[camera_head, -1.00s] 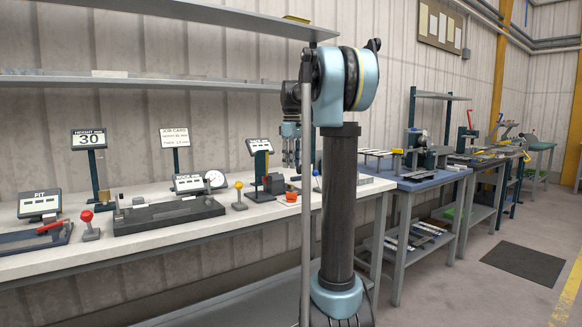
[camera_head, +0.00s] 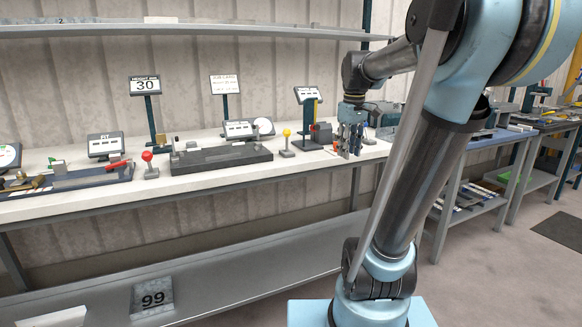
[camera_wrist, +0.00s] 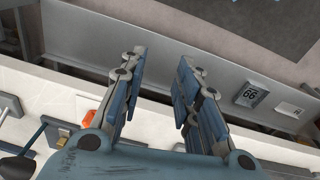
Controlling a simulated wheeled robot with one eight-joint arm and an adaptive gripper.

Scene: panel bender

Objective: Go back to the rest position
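My gripper (camera_head: 348,150) hangs from my arm over the right part of the white bench, its fingers pointing down. In the wrist view my gripper (camera_wrist: 160,65) shows two blue and grey fingers spread apart with nothing between them. The bench edge and the lower shelf show beyond the fingers. My arm stands at the right of the head view and hides part of the blue table behind it.
The white bench (camera_head: 215,183) holds a red-knobbed lever (camera_head: 148,160), a dark fixture (camera_head: 222,156), a yellow-knobbed lever (camera_head: 287,140) and several signs. An upper shelf (camera_head: 200,29) runs above.

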